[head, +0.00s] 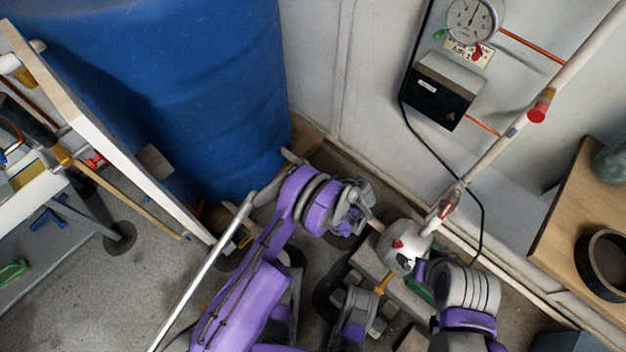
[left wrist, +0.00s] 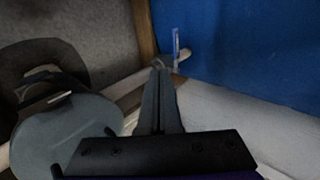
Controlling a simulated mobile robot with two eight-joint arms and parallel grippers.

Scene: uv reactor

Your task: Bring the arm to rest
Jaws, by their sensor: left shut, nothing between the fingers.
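My left gripper (left wrist: 161,72) is shut and empty in the left wrist view. Its two fingers lie together and point toward the foot of the blue barrel (left wrist: 225,45). Nothing is held between them. In the head view my left arm comes in from the lower left, bends near the middle, and its gripper fingers cannot be made out there. My right arm shows at the lower right of the head view, close to the white round vessel (head: 398,250). I cannot make out my right gripper's fingers.
The large blue barrel (head: 190,90) stands at the upper left. A black box (head: 440,92) and a round gauge (head: 474,20) are on the wall. A slanting pipe (head: 490,155) crosses the right side. A wooden shelf (head: 560,235) holds a black ring (head: 603,265).

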